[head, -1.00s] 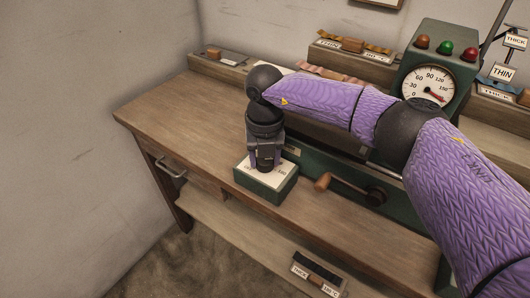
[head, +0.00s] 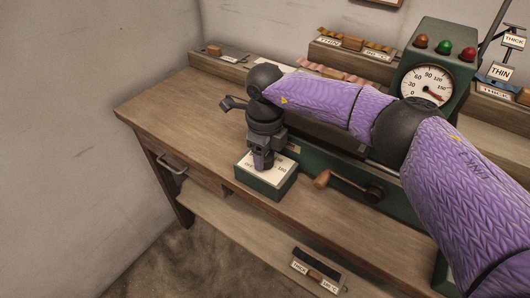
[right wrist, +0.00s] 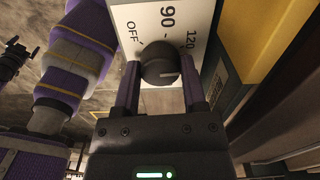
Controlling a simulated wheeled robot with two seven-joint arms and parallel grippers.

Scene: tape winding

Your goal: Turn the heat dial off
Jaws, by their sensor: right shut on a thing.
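The heat dial is a dark round knob (right wrist: 160,63) on a white scale plate (right wrist: 146,18) marked OFF, 90 and 120 in the right wrist view. The plate tops a green box (head: 265,183) at the bench's front in the head view. My right gripper (head: 263,165) points down onto the plate and hides the knob there. In the right wrist view its purple fingers (right wrist: 159,84) are shut on the knob, one on each side. A light mark shows on the knob, towards the right of that picture; the exact setting is unclear.
A crank with a wooden handle (head: 322,179) sits right of the dial box. A green housing with a gauge (head: 425,85) and coloured lamps stands behind my right arm. Labelled trays (head: 350,50) line the back. The bench's left part (head: 185,115) is clear.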

